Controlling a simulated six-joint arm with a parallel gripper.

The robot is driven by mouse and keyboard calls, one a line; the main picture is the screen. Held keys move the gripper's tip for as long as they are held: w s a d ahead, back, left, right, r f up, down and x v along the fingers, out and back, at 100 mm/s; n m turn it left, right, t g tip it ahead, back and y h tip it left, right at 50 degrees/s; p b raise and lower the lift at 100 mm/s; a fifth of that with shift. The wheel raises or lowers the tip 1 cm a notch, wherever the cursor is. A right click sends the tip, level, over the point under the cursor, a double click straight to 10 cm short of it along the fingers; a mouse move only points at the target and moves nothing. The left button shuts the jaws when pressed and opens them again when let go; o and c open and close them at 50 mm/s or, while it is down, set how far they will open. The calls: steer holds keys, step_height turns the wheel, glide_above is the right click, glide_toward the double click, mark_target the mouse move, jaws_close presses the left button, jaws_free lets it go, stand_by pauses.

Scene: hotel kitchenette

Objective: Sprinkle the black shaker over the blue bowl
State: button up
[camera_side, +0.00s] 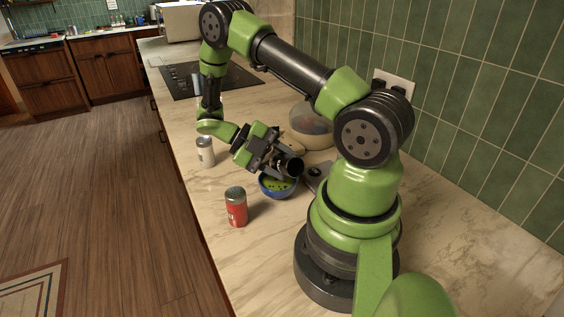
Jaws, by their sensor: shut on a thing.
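My gripper (273,158) is shut on the black shaker (292,168) above the blue bowl (265,190). The shaker lies tilted well over to its side, with its round end facing right and toward the camera. The blue bowl stands on the counter directly below and holds something green. The gripper and shaker hide the bowl's back part. I cannot tell whether anything is falling from the shaker.
A red can (236,208) stands in front of the bowl, and a pale can-like container (205,152) stands to the left near the counter edge. A larger bowl (306,138) and a flat dark object (315,178) are behind and right. A black cooktop (235,77) lies farther back.

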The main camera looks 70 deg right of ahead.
steer(key=shift+r, duration=0.1)
stand_by(0.7)
steer(key=shift+r, duration=0.5)
steer(key=shift+f, duration=0.6)
